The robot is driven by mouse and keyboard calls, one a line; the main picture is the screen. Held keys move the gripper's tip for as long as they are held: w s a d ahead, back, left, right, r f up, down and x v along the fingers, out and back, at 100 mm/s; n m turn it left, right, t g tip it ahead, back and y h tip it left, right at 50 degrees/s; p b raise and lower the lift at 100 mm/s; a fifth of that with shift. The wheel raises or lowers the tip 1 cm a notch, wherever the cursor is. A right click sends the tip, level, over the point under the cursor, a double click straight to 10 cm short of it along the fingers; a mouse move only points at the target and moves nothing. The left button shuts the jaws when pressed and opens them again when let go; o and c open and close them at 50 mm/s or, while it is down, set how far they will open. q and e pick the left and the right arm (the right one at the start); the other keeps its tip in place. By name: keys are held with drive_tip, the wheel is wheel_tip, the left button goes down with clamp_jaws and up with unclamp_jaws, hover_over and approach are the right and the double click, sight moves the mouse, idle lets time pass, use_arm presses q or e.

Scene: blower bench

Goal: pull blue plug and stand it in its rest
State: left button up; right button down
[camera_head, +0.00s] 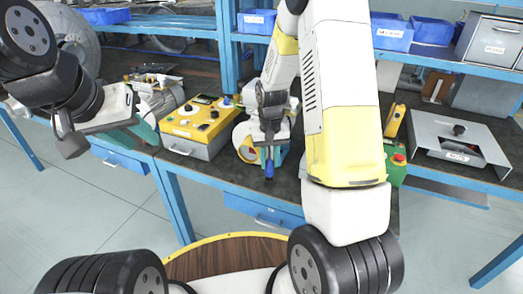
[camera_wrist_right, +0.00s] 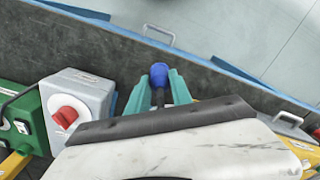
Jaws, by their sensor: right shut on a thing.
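The blue plug (camera_head: 269,170) hangs below my right gripper (camera_head: 270,152) in the head view, near the bench's front edge. In the right wrist view, its round blue end (camera_wrist_right: 159,72) shows between the two teal fingers, with a dark stem below it. My right gripper is shut on the plug. Whether the plug touches anything beneath is hidden. My left gripper (camera_head: 143,130) is at the left, beside the yellow control box; its fingertips are partly hidden, so its opening is unclear. I cannot make out the plug's rest.
A yellow-topped control box (camera_head: 197,125) stands on the bench left of my right gripper.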

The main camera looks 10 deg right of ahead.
drive_tip(key=shift+w+d+r+m, duration=0.15)
drive_tip(key=shift+w+d, duration=0.1)
drive_tip(key=shift+w, duration=0.7)
drive_tip(key=shift+w+d+f+m, duration=0.15)
drive_tip(key=shift+w+d, duration=0.1)
drive_tip(key=shift+w, duration=0.65)
drive_tip(key=shift+f, duration=2.1)
drive_tip(key=shift+f, duration=1.25)
drive_tip(key=c, duration=1.1)
unclamp_jaws()
drive_tip(key=shift+o, duration=0.2)
wheel_tip(320, 180, up, 8)
drive_tip(key=shift+f, duration=0.1)
